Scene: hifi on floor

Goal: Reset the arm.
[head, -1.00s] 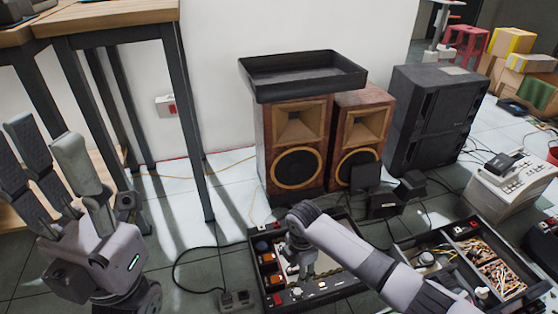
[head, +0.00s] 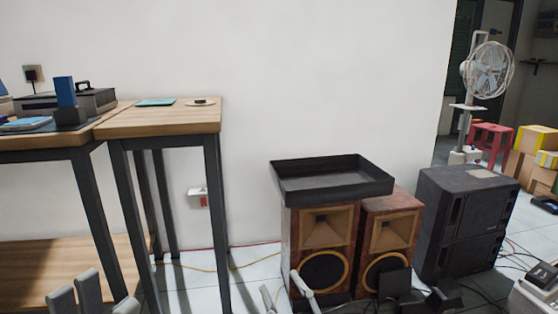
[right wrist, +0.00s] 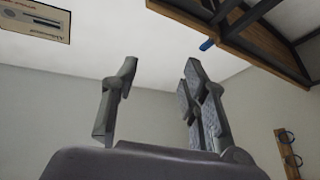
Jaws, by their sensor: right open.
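My left gripper (head: 95,298) shows only its grey fingertips at the bottom left of the head view, in front of the low wooden shelf. Its fingers are spread apart and nothing shows between them. My right gripper (head: 285,297) shows at the bottom middle of the head view, in front of the left speaker. In the right wrist view my right gripper (right wrist: 155,95) is open and empty, its fingers pointing up with wall and ceiling behind them. The rest of both arms is below the head view.
A wooden table (head: 165,119) with black legs stands at the left. A black tray (head: 335,187) sits on two wooden speakers (head: 320,225). A dark cabinet (head: 465,225) stands at the right, with a fan (head: 487,70) and red stool (head: 490,140) behind. Clear wall lies above the tray.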

